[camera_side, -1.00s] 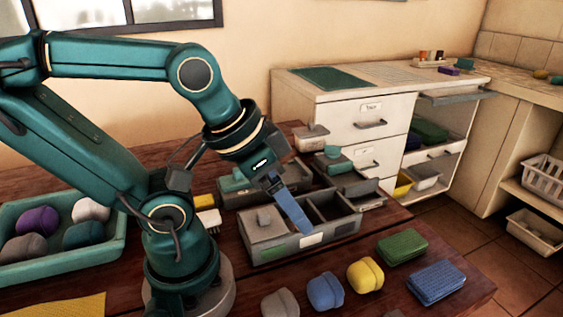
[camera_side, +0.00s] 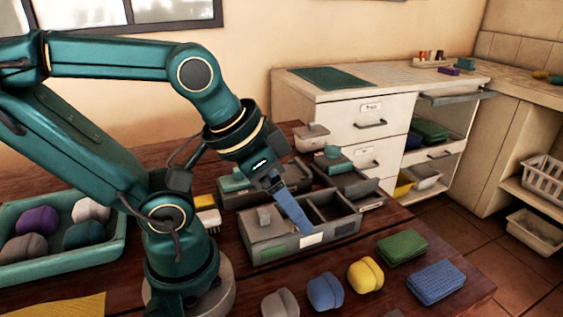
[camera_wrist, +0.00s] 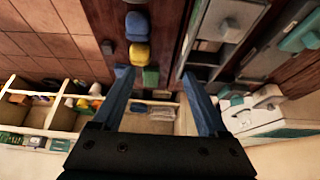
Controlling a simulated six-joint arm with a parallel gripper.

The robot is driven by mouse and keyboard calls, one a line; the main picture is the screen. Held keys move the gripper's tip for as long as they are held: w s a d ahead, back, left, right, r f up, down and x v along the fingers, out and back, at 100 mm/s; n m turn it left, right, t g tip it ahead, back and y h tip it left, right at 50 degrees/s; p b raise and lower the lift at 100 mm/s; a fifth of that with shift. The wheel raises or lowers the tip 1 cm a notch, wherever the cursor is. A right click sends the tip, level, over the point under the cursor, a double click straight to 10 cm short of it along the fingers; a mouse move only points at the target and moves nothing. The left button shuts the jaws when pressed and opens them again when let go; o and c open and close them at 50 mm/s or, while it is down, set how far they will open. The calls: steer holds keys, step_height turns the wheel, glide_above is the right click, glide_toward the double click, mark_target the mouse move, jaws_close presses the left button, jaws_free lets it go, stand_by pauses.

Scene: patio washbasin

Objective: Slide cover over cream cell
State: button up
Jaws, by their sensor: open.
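A grey compartment box (camera_side: 290,250) stands on the wooden table in the side view, with small green and cream labels on its front. A grey sliding cover (camera_side: 262,232) with a raised knob lies over its left cell. The cream label (camera_side: 311,240) marks the middle cell, which is partly hidden behind my gripper. The right cell is uncovered. My gripper (camera_side: 302,222) is at the box, just right of the cover, apart from its knob. In the wrist view my gripper (camera_wrist: 157,76) has its blue fingers spread with nothing between them. The cover also shows there (camera_wrist: 238,14).
Grey, blue and yellow (camera_side: 365,274) rounded pieces and green and blue (camera_side: 436,282) sponges lie in front of the box. More lidded containers (camera_side: 345,180) stand close behind it. A teal tray (camera_side: 110,245) with several rounded pieces is at left. Drawers stand beyond.

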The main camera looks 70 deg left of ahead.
steer(key=c, duration=0.3)
steer(key=g, duration=1)
glide_above(264, 211)
steer(key=w, duration=0.3)
steer(key=f, duration=0.3)
steer(key=shift+s+d+f, duration=0.15)
steer(key=shift+d+f, duration=0.1)
steer(key=shift+f, duration=0.15)
steer(key=shift+a+f, duration=0.2)
steer(key=shift+f, duration=0.1)
steer(key=shift+s+a+f, duration=0.1)
steer(key=shift+s+f, duration=0.2)
steer(key=shift+f, duration=0.2)
steer(key=shift+x, duration=2.25)
